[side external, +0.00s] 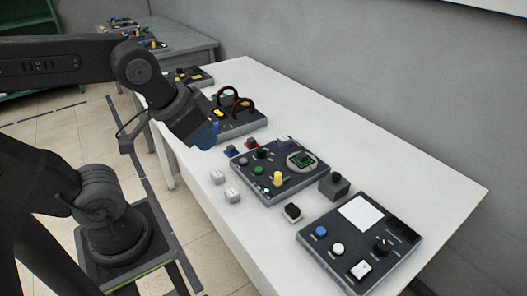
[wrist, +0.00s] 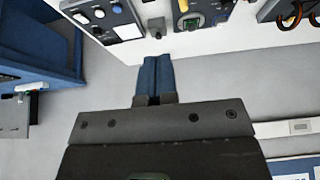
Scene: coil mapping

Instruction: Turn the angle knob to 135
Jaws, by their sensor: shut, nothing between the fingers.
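My gripper (side external: 206,137) is raised near the table's left edge, left of the middle panel, its blue fingers together and empty. The shut fingers also show in the wrist view (wrist: 156,78). The middle panel (side external: 255,190) has a round dial with a green face (side external: 301,160), a yellow knob (side external: 278,179) and smaller knobs. The right panel (side external: 345,255) has a black knob (side external: 382,245), a blue knob (side external: 321,231) and a white knob (side external: 338,249). The labels are too small to read, so I cannot tell which is the angle knob. My gripper touches none of them.
The white table (side external: 430,180) is clear along its back. A panel with dark red coils (side external: 238,128) stands beyond my gripper. Two white blocks (side external: 232,195) lie left of the middle panel. A dark box (side external: 334,186) stands between the panels.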

